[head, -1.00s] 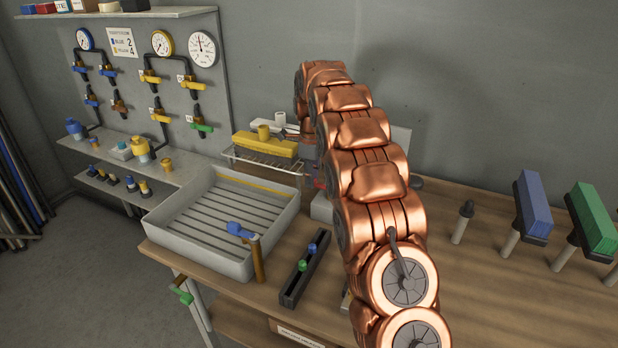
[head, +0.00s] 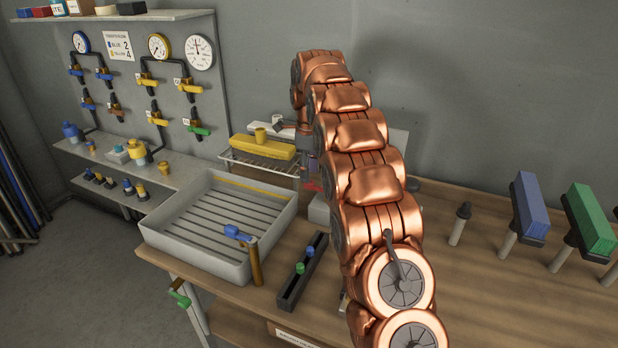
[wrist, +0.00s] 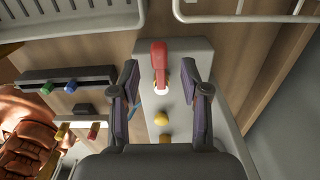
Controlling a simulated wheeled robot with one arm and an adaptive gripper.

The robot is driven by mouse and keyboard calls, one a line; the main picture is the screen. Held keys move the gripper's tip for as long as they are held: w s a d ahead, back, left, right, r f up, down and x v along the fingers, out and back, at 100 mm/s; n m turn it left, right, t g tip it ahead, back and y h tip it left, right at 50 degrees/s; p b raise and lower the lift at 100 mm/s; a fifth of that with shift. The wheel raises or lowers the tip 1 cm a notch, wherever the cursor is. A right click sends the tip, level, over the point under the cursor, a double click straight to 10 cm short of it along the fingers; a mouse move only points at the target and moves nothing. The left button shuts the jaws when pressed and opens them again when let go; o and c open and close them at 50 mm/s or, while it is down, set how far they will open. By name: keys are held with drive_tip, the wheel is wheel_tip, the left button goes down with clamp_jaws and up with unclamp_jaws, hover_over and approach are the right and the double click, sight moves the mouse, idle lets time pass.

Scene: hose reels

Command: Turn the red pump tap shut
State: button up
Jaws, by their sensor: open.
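The red pump tap (wrist: 158,62) sits on a light grey pump body (wrist: 185,57) in the wrist view. Its red lever points toward the top of the picture, with a pale round part at its lower end. My gripper (wrist: 163,78) is open, with one dark finger on each side of the tap's lower part. I cannot tell whether either finger touches it. In the head view a small bit of red (head: 313,187) shows beside my arm, which hides most of the pump and my gripper.
Two yellow knobs (wrist: 161,118) sit on the pump body below the tap. A dark rail with green and blue knobs (wrist: 70,87) lies to the left. A grey tray (head: 196,262) and a wire rack (head: 262,164) stand nearby. Blue and green blocks on posts (head: 533,208) stand right.

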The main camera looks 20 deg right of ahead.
drive_tip(key=shift+r, duration=2.1)
drive_tip(key=shift+s+a+r, duration=0.1)
drive_tip(key=shift+s+a, duration=0.05)
drive_tip(key=shift+s, duration=0.1)
drive_tip(key=s+a+r+n, duration=0.1)
drive_tip(key=s+a+n, duration=0.2)
drive_tip(key=s+n, duration=0.3)
drive_tip(key=s+a+r+n+g, duration=0.1)
drive_tip(key=s+a+n, duration=0.25)
drive_tip(key=s, duration=0.45)
drive_tip(key=s+a+r+n, duration=0.1)
drive_tip(key=s+a+n, duration=0.2)
drive_tip(key=s+n, duration=0.35)
drive_tip(key=s+a+f+n, duration=0.1)
drive_tip(key=s+f+n, duration=0.2)
drive_tip(key=s, duration=0.6)
drive_tip(key=s+a+f+n, duration=0.1)
drive_tip(key=s+f+n, duration=0.1)
drive_tip(key=s+n, duration=0.3)
drive_tip(key=s+a+f+n, duration=0.2)
drive_tip(key=s+f+n, duration=0.1)
drive_tip(key=s, duration=1)
drive_tip(key=shift+f+n+g, duration=0.35)
drive_tip(key=shift+n+g, duration=0.05)
